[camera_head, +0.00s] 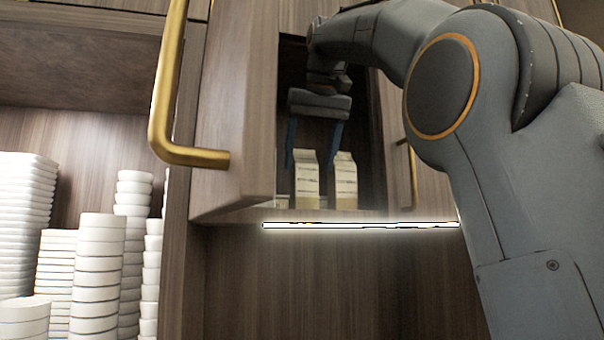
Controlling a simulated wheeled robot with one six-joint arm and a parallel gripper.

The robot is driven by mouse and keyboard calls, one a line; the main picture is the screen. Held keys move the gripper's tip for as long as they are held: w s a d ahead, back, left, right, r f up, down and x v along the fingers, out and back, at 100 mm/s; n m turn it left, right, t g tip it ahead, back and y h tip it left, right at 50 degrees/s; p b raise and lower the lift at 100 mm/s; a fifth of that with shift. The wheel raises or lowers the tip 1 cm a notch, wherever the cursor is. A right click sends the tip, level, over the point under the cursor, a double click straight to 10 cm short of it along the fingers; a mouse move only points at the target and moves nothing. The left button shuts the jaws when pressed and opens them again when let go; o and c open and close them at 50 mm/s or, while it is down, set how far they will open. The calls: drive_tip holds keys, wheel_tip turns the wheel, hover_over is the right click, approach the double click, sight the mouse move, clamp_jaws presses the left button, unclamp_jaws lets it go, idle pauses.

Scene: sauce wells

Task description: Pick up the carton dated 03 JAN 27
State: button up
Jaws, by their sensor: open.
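Two cream cartons stand upright side by side inside an open wall cupboard (375,200), the left carton (306,180) and the right carton (344,182). Their printing is too small to read, so I cannot tell which is dated 03 JAN 27. My gripper (313,152) reaches into the cupboard from above, with its two dark blue fingers pointing down. It is open. One finger is left of the left carton and the other is near the tops of the two cartons. Whether they touch is unclear.
A wooden cupboard door (235,110) with a brass handle (168,100) stands open at the left. A lit strip (360,225) runs below the cupboard. Stacks of white dishes (97,265) fill the shelf at lower left. Small pale items sit low beside the cartons.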

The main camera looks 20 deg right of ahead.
sight(304, 185)
drive_tip(key=shift+x, duration=1.2)
drive_tip(key=shift+p+x, duration=0.95)
drive_tip(key=shift+x, duration=1.55)
drive_tip(key=shift+a, duration=0.15)
drive_tip(key=c, duration=1.7)
drive_tip(key=shift+r, duration=0.1)
